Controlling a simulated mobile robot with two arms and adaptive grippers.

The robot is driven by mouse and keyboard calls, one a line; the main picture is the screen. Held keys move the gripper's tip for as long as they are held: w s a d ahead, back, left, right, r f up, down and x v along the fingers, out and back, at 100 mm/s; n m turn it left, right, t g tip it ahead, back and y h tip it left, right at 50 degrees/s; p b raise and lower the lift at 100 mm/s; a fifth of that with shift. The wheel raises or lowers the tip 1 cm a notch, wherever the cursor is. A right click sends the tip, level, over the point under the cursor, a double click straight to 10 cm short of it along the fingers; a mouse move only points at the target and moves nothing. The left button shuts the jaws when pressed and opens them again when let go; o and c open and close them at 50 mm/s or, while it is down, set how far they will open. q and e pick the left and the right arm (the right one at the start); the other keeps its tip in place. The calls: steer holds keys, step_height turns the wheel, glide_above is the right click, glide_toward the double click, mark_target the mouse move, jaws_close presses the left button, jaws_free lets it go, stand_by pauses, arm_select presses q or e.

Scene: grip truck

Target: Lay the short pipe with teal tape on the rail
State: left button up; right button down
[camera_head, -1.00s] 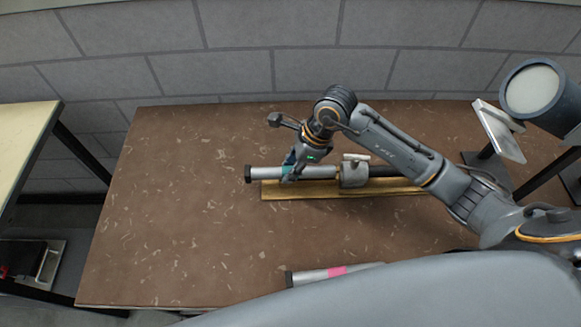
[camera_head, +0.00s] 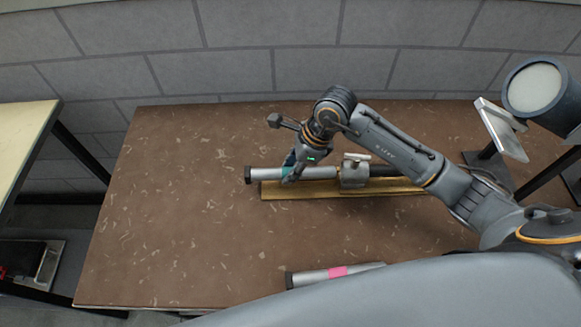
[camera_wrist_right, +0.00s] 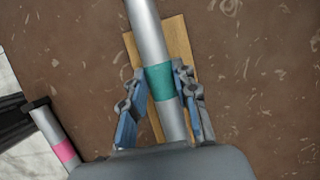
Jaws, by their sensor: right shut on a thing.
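The short silver pipe (camera_head: 265,175) with teal tape lies lengthwise along the wooden rail (camera_head: 330,192), its dark end sticking out past the rail's left end. The wrist view shows the pipe (camera_wrist_right: 146,28) over the rail (camera_wrist_right: 180,42), with the teal band (camera_wrist_right: 159,82) between the fingers. My right gripper (camera_head: 290,176) is shut on the pipe at the tape; its fingers (camera_wrist_right: 160,84) flank it in the wrist view. I cannot tell whether the pipe bears fully on the rail. My left gripper is out of view.
A grey clamp-like block (camera_head: 353,176) sits on the rail right of my gripper. A pipe with pink tape (camera_head: 337,271) lies at the table's front, partly hidden by my arm. A dark lamp-like cylinder (camera_head: 543,88) stands at right. The brown table's (camera_head: 170,220) left side is clear.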

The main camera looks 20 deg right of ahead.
steer(key=shift+f, duration=0.2)
stand_by(0.3)
steer(key=c, duration=1)
jaws_free()
steer(key=shift+o, duration=0.2)
steer(key=v, duration=0.6)
steer(key=shift+d+r, duration=0.25)
steer(key=shift+r, duration=0.1)
steer(key=shift+s+r, duration=0.1)
steer(key=shift+r, duration=0.2)
